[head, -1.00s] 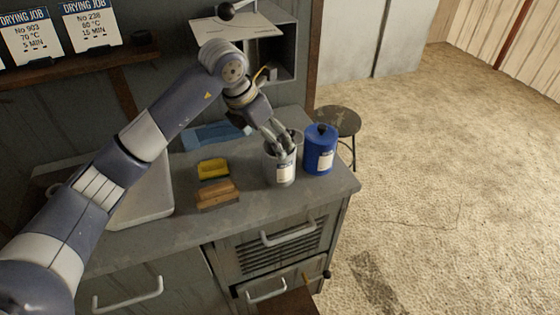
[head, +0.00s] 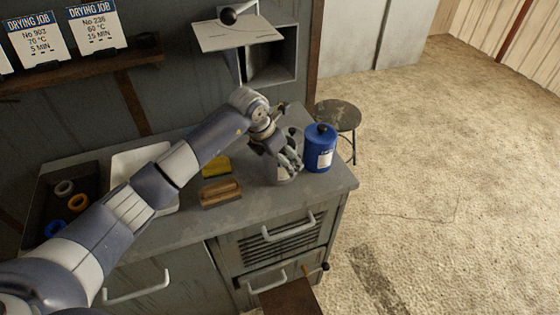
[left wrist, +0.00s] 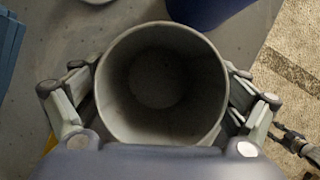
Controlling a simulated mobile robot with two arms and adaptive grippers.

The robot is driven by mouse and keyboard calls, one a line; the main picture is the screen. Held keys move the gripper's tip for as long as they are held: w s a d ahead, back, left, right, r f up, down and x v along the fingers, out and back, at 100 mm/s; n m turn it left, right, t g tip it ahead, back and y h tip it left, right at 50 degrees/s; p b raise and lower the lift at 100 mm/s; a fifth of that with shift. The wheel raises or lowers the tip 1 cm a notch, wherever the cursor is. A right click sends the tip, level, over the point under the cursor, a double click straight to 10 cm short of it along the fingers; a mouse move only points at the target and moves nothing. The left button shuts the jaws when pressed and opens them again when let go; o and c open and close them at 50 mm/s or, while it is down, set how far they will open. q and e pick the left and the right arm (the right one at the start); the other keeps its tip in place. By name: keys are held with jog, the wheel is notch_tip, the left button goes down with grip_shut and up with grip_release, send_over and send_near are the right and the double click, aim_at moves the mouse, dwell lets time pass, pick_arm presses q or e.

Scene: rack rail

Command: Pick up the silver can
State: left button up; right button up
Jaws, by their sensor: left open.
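The silver can (head: 287,177) stands upright on the counter, partly hidden by my left gripper (head: 283,160) in the head view. In the left wrist view I look down into the silver can (left wrist: 160,85); it is open-topped and looks empty. The fingers of my left gripper (left wrist: 160,110) are open, one on each side of the can. I cannot tell whether they touch its wall.
A blue canister (head: 320,150) with a black knob stands close to the right of the can. A wooden-handled brush (head: 220,194) and a yellow item (head: 217,166) lie to the left. The counter (head: 310,190) ends just right of the canister, with a stool (head: 338,116) beyond.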

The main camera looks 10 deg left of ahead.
pick_arm(q)
jog(key=c, duration=1.2)
jog(key=shift+r, duration=0.1)
